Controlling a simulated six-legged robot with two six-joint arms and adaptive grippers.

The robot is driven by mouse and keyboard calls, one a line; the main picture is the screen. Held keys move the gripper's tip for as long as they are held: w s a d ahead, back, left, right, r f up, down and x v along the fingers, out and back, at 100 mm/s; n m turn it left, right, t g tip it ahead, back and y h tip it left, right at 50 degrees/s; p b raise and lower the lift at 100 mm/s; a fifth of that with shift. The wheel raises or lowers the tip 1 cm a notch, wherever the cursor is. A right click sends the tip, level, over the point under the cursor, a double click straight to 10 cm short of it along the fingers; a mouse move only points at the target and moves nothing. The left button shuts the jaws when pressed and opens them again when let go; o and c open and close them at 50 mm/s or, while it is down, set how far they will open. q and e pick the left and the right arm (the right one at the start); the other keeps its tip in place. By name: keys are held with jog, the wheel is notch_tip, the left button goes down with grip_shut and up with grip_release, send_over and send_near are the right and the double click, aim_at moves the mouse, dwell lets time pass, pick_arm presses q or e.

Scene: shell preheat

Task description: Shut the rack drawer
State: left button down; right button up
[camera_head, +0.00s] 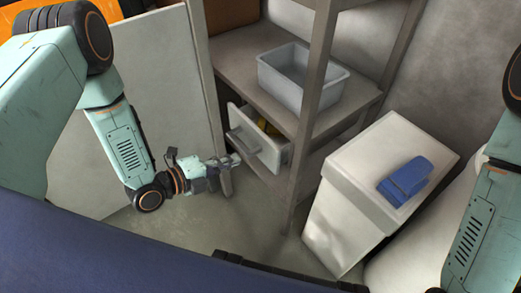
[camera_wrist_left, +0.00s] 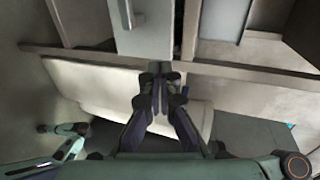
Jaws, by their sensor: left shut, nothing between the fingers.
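The rack drawer (camera_head: 272,155) is pulled partly out of the grey rack. Its pale front has a grey bar handle (camera_head: 243,141), and something yellow shows inside. In the left wrist view the drawer front (camera_wrist_left: 146,40) stands just beyond my fingers, with its handle (camera_wrist_left: 126,14) at the top. My left gripper (camera_head: 234,160) is shut and empty, close to the lower part of the drawer front; it also shows in the left wrist view (camera_wrist_left: 158,72). I cannot tell whether it touches the drawer. My right gripper is out of view; only part of my right arm shows.
A grey open bin (camera_head: 300,88) stands on the rack shelf (camera_head: 238,63) above the drawer. A rack post (camera_head: 308,120) rises right of the drawer. A white box (camera_head: 350,200) with a blue object (camera_head: 405,180) on top stands at right. A pale panel (camera_head: 160,90) is at left.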

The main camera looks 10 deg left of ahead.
pick_arm(q)
jog(key=b, duration=0.3)
send_near(272, 141)
jog(key=w+d+f, duration=0.2)
jog(key=w+f, duration=0.1)
jog(key=shift+d, duration=0.2)
jog(key=shift+w+d+r, duration=0.15)
jog(key=shift+w+d, duration=0.2)
jog(key=shift+w, duration=0.1)
jog(key=w+d, duration=0.1)
jog(key=w, duration=0.1)
jog(key=w+d+b, duration=0.1)
jog(key=d, duration=0.1)
jog(key=shift+w, duration=0.4)
jog(key=shift+r, duration=0.1)
jog(key=shift+s+a, duration=0.1)
